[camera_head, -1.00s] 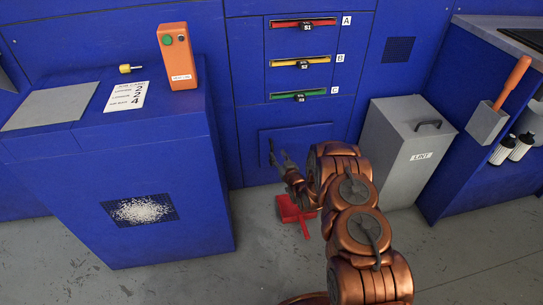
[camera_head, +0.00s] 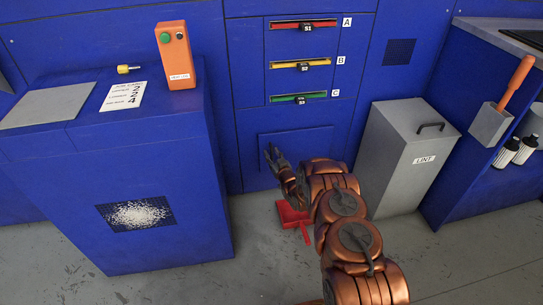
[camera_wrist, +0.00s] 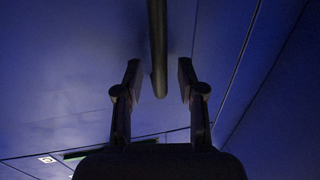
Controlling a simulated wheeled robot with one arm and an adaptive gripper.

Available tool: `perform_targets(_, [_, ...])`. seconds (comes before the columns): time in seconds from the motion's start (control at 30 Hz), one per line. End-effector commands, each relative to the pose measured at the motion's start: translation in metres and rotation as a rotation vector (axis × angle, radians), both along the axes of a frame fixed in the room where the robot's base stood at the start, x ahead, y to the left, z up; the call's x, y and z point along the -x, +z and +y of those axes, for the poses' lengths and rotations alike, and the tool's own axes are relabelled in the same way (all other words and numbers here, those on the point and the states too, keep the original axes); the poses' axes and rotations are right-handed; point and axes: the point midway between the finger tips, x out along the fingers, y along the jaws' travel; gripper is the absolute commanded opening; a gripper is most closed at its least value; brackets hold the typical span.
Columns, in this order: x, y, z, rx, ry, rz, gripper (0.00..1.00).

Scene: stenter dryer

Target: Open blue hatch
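The blue hatch (camera_head: 312,143) is a flat panel low on the blue machine front, below the green slot, and looks shut. My arm hides its lower right part. My gripper (camera_head: 271,152) is in front of the hatch's left side in the head view. In the wrist view my gripper (camera_wrist: 158,68) is open, with its two fingers apart. A dark vertical bar (camera_wrist: 158,35), seemingly a handle, shows between the fingers against the blue panel, with gaps on both sides. I cannot tell how deep it lies between them.
Red, yellow and green slots (camera_head: 303,61) are above the hatch. A grey LINT bin (camera_head: 395,165) stands to the right. A blue cabinet (camera_head: 60,190) stands to the left. A red object (camera_head: 291,214) lies on the floor beneath my gripper.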

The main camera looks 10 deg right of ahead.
Motion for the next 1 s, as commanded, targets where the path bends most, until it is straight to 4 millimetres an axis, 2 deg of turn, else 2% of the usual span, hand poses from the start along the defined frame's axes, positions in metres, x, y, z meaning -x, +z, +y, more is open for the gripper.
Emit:
perform_targets(0.43, [-0.0057, -0.0009, 0.0014, 0.0, 0.0, 0.003, 0.39])
perform_targets(0.8, [-0.0057, -0.0008, 0.0013, 0.0, 0.0, 0.003, 0.02])
perform_targets(1.0, [-0.0057, -0.0008, 0.0013, 0.0, 0.0, 0.003, 0.0])
